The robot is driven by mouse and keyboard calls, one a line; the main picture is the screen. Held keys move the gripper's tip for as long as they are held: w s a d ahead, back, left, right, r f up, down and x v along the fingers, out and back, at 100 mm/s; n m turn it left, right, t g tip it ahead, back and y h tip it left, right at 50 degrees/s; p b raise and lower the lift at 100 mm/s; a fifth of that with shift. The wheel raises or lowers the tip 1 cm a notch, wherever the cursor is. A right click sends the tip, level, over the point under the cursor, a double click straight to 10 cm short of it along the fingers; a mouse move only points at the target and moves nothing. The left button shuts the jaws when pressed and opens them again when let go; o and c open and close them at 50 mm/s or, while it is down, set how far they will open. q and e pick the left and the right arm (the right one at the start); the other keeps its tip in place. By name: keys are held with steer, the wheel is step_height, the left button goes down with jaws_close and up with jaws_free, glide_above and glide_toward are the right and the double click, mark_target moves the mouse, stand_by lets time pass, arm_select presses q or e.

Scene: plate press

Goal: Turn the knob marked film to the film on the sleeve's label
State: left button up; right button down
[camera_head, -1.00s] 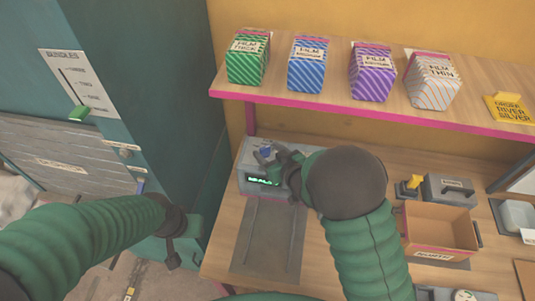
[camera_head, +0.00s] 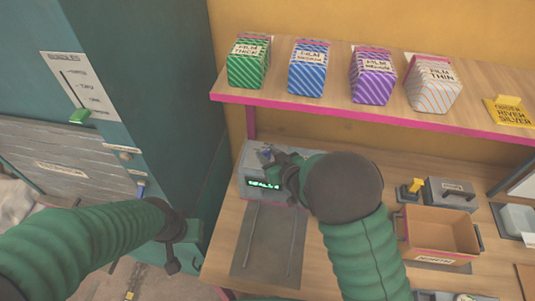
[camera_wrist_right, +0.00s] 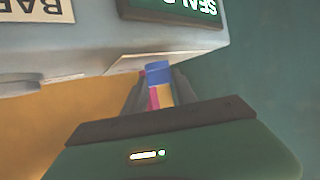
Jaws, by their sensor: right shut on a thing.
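The grey machine (camera_head: 252,183) with a lit green display stands on the bench at the centre of the head view. My right gripper (camera_head: 268,156) reaches to its top. In the right wrist view my right gripper (camera_wrist_right: 157,92) is shut on a small blue knob (camera_wrist_right: 157,72); pink and yellow show between the fingers. The knob's marking and pointer are hidden or too small to read. No sleeve label can be clearly picked out. My left gripper (camera_head: 172,262) hangs at the left, away from the machine; its jaws are unclear.
An open brown box (camera_head: 437,254) stands at right. A teal cabinet (camera_head: 150,100) is at left.

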steer(key=shift+w+d+y, duration=0.1)
steer(key=shift+d+y, duration=0.05)
steer(key=shift+y, duration=0.15)
steer(key=shift+w+d+r+n+g+y+p, duration=0.1)
steer(key=shift+n+g+y+p, duration=0.2)
steer(key=shift+n+y, duration=0.15)
steer(key=shift+r+n+g+y+p, duration=0.15)
steer(key=shift+n+g+y, duration=0.2)
steer(key=shift+n, duration=0.2)
steer(key=n+g+y, duration=0.1)
steer(key=n+g+y+p, duration=0.1)
steer(key=shift+w+d+n+p, duration=0.15)
steer(key=shift+n+p, duration=0.15)
steer(key=shift+w+f+n+g+y+p, duration=0.15)
steer(key=shift+n+g+y+p, duration=0.25)
steer(key=shift+n+g+y, duration=0.35)
steer(key=shift+f+n+g+y, duration=0.1)
steer(key=shift+n+g+y, duration=0.15)
steer(key=shift+n+g, duration=0.6)
steer(key=shift+w+n+g+y, duration=0.1)
steer(key=shift+n+g+y, duration=0.2)
steer(key=shift+n+g, duration=0.75)
steer(key=shift+g, duration=0.3)
